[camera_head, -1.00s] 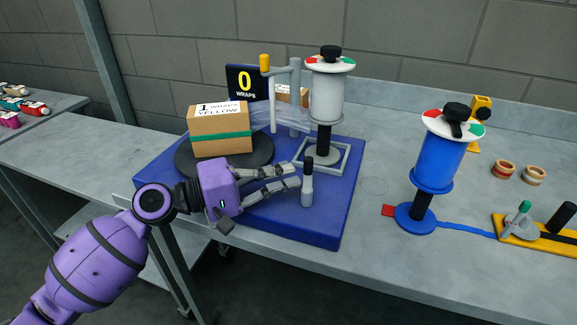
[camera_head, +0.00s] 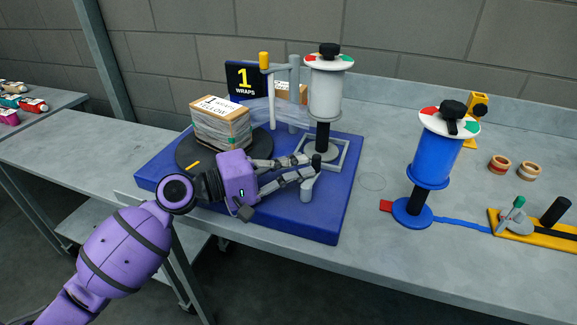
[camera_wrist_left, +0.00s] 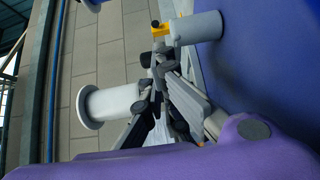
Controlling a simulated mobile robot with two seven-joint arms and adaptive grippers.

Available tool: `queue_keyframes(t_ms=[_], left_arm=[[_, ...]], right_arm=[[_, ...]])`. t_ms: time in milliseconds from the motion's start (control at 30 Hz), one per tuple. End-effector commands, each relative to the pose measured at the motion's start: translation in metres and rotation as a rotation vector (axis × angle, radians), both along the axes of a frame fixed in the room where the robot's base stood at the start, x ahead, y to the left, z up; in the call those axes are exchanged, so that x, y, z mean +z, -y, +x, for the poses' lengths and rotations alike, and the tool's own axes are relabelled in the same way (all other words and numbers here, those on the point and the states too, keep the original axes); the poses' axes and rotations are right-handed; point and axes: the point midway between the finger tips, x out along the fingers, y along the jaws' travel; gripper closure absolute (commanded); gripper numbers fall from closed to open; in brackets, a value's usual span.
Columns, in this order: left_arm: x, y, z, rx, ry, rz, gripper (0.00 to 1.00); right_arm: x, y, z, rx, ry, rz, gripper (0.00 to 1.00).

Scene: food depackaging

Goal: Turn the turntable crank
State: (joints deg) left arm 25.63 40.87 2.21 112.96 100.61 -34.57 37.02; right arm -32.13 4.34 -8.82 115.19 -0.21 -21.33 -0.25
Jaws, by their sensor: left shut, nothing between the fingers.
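The turntable crank (camera_head: 307,188) is a short grey post with a dark knob, at the front right of the blue base (camera_head: 290,225). My left gripper (camera_head: 313,164) reaches in from the left, fingertips at the knob and partly hiding it; its fingers are shut with nothing between them. In the left wrist view the fingers (camera_wrist_left: 165,78) are beside the grey post (camera_wrist_left: 197,28). The round dark turntable (camera_head: 190,158) carries a cardboard box (camera_head: 222,125) wrapped in clear film. The counter sign (camera_head: 243,82) reads 1 WRAPS. My right gripper is out of view.
A blue roll (camera_head: 432,160) stands to the right. Bare table lies between the blue base and that roll.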

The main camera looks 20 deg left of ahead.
Motion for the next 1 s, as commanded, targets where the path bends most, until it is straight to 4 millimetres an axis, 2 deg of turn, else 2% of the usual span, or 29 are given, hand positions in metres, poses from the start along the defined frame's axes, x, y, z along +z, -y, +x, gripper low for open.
queue_keyframes(t_ms=[333,800,1000], left_arm=[[-0.002,-0.007,-0.006,0.002,-0.004,0.0,1.0],[-0.002,-0.076,-0.064,0.002,-0.004,0.0,1.0],[-0.001,-0.09,-0.075,0.001,-0.002,0.001,1.0]], right_arm=[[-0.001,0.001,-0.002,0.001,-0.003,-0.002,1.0],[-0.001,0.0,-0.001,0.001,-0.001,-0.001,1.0],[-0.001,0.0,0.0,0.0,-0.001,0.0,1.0]])
